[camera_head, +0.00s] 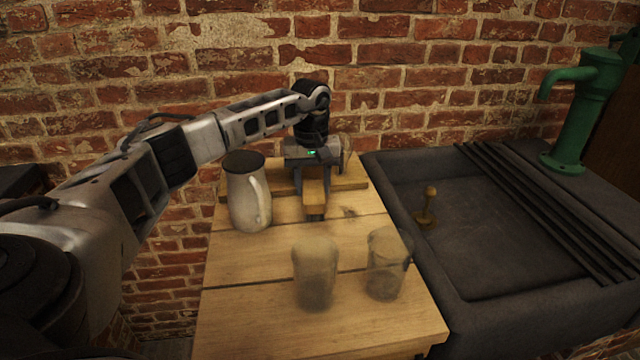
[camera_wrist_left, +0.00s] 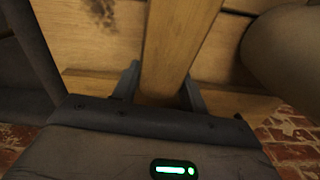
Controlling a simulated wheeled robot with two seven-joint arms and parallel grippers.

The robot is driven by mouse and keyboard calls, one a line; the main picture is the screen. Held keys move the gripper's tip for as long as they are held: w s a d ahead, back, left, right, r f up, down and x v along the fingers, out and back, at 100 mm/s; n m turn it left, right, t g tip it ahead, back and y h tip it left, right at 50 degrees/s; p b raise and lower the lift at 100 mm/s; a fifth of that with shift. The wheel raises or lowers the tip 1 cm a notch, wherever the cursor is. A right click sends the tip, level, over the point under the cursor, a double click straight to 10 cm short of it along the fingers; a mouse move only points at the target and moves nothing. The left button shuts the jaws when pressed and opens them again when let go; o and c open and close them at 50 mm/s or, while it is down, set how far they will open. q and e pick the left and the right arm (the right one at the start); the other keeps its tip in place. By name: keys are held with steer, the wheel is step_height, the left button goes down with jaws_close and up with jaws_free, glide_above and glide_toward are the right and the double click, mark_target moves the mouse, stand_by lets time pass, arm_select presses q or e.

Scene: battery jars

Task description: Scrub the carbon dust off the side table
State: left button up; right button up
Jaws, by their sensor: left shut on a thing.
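My left gripper (camera_head: 313,172) is over the back of the wooden side table (camera_head: 235,310). It is shut on a wooden-handled brush (camera_head: 314,192) with a dark lower end, close to the tabletop. In the left wrist view the wooden handle (camera_wrist_left: 178,45) runs between the two fingers. A small dark smudge of carbon dust (camera_head: 350,212) lies on the boards just right of the brush; it also shows in the left wrist view (camera_wrist_left: 98,8). I cannot tell whether the bristles touch the table. My right gripper is out of view.
A pale jug (camera_head: 248,195) with a dark top stands left of the brush. Two cloudy glass jars (camera_head: 316,272) (camera_head: 386,265) stand nearer the front. A dark stone sink (camera_head: 490,240) adjoins the right, with a small brown knobbed object (camera_head: 428,205) and a green pump (camera_head: 585,110).

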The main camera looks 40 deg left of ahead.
mark_target(310, 189)
arm_select(q)
steer(key=shift+s+a, duration=0.3)
steer(key=shift+a, duration=0.25)
steer(key=shift+s+d, duration=0.1)
steer(key=shift+s+d+p, duration=0.75)
steer(key=shift+d+p, duration=0.1)
steer(key=shift+s+d+f, duration=0.1)
steer(key=shift+s+d, duration=0.15)
steer(key=shift+d, duration=0.25)
steer(key=shift+s+d+p, duration=0.4)
steer(key=shift+d+p, duration=0.05)
steer(key=shift+p, duration=0.05)
steer(key=shift+s+d+f+p, duration=0.1)
steer(key=shift+s+d+p, duration=0.2)
steer(key=shift+s+d, duration=0.6)
steer(key=shift+s+d+p, duration=0.3)
steer(key=shift+s+d, duration=0.05)
steer(key=shift+d, duration=0.15)
steer(key=shift+s+d+r+p, duration=0.1)
steer(key=shift+s+d+p, duration=0.2)
steer(key=shift+s+d, duration=0.6)
steer(key=shift+s+d+r+p, duration=0.1)
steer(key=shift+s+d+p, duration=0.2)
steer(key=shift+s+d, duration=0.55)
steer(key=shift+w+d+r, duration=0.1)
steer(key=shift+w+d, duration=0.05)
steer(key=shift+w, duration=0.1)
